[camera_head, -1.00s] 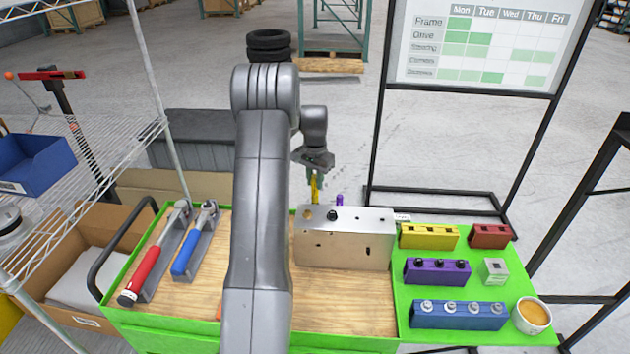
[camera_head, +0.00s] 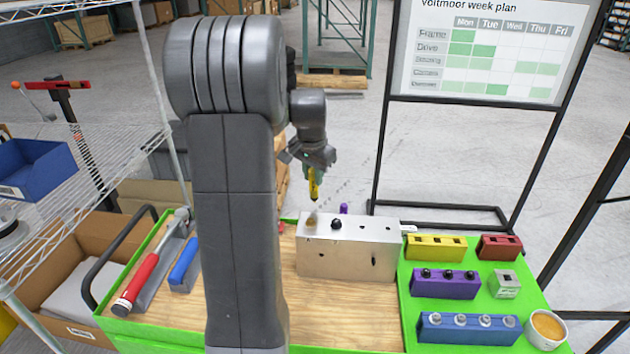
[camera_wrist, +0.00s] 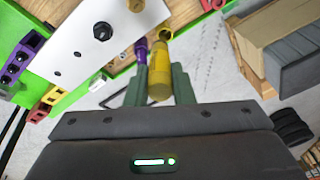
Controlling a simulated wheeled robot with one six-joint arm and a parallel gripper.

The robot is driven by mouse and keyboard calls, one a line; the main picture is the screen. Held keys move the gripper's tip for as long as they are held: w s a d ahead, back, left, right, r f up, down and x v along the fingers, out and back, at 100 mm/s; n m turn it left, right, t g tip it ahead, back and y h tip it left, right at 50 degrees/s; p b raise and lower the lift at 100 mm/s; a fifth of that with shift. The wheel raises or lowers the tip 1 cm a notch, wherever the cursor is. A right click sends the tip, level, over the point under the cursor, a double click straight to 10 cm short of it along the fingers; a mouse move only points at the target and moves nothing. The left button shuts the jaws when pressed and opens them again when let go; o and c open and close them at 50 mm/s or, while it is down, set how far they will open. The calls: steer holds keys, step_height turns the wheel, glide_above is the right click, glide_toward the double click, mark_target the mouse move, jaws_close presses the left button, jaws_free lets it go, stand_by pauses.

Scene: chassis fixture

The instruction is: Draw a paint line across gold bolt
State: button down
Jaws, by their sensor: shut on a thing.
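The gold bolt (camera_head: 311,221) stands on the left end of the top of a silver metal block (camera_head: 345,262). In the wrist view the gold bolt (camera_wrist: 137,5) is cut off by the top edge. My gripper (camera_head: 313,170) is shut on a yellow paint marker (camera_head: 314,187), also seen between the fingers in the wrist view (camera_wrist: 160,80). The marker points down above the block, its tip apart from the bolt in the head view. A black bolt (camera_head: 336,224) stands right of the gold one. Whether the gold bolt bears paint is too small to tell.
A purple marker (camera_head: 343,209) stands behind the block. Yellow (camera_head: 435,247), purple (camera_head: 445,284), blue (camera_head: 468,329) and red (camera_head: 500,247) racks sit on the green mat at right. A red-handled tool (camera_head: 140,278) lies at left. My arm hides part of the bench.

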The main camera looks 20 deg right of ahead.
steer(key=s+a+t+b, duration=0.1)
steer(key=s+a+b, duration=0.2)
steer(key=s+b, duration=0.2)
steer(key=shift+s+a+f+t+h, duration=0.2)
steer(key=shift+s+a+t+h, duration=0.15)
steer(key=shift+s, duration=0.9)
steer(key=shift+d+f+b, duration=0.1)
steer(key=shift+f+b, duration=0.4)
steer(key=shift+f, duration=0.05)
stand_by(0.8)
steer(key=shift+w+a, duration=0.2)
steer(key=shift+a, duration=0.25)
steer(key=shift+s+d+f, duration=0.15)
steer(key=shift+s+d, duration=0.1)
steer(key=shift+d, duration=0.15)
stand_by(1.0)
step_height(320, 180, up, 6)
steer(key=p, duration=0.4)
steer(key=shift+p, duration=0.35)
